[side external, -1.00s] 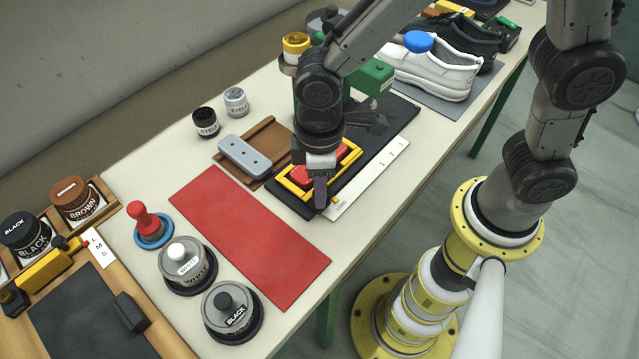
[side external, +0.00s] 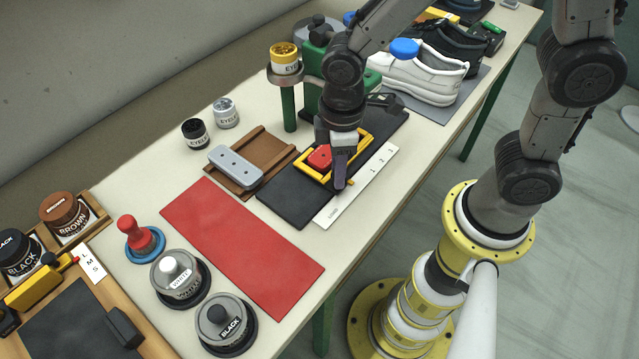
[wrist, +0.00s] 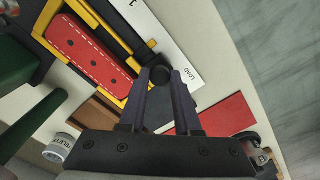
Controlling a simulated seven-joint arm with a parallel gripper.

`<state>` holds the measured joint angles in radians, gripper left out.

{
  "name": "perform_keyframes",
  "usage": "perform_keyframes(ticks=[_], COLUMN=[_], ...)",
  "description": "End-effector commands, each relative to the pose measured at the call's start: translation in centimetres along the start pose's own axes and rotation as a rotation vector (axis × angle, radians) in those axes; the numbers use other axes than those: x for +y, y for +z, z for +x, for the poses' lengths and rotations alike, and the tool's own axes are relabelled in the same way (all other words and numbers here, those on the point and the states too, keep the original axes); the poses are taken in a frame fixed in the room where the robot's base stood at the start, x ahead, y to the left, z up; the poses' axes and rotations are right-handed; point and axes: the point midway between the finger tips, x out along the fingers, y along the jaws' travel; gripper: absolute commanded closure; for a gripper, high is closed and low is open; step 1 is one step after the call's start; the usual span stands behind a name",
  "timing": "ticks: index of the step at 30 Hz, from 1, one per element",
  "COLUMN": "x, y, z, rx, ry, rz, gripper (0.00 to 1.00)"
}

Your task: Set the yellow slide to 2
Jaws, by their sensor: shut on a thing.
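The yellow slide (side external: 319,176) is a rectangular frame around a red, stitched pad (side external: 320,157) on a black track plate (side external: 285,205). A white scale strip (side external: 350,198) lies along the near side of the track, with LOAD at its lower left end and small number marks farther up right. My gripper (side external: 340,184) is over the slide's near side, fingers down.
A green press (side external: 318,62) and a post with an eyelet jar (side external: 285,58) stand behind the track. A brown tray with a grey block (side external: 235,165) and a red mat (side external: 240,240) lie to the left. White shoes (side external: 415,80) stand up right.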

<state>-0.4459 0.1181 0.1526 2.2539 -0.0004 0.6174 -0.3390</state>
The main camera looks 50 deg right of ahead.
Motion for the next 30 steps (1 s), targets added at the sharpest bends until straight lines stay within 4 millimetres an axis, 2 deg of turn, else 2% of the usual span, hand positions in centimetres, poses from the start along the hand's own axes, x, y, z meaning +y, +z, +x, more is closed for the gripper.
perform_keyframes(ticks=[6, 12, 18, 29, 30], x=[3.4, 5.3, 6.2, 6.3, 6.3], y=[3.3, 5.3, 6.2, 6.3, 6.3], z=[-0.1, -0.1, -0.1, -0.1, -0.1], rx=[0.002, 0.002, 0.001, 0.001, 0.001], ry=[0.001, 0.001, 0.001, 0.001, 0.001], rz=[0.009, 0.005, 0.001, -0.001, -0.001], gripper=[1.0, 1.0, 1.0, 1.0, 0.67])
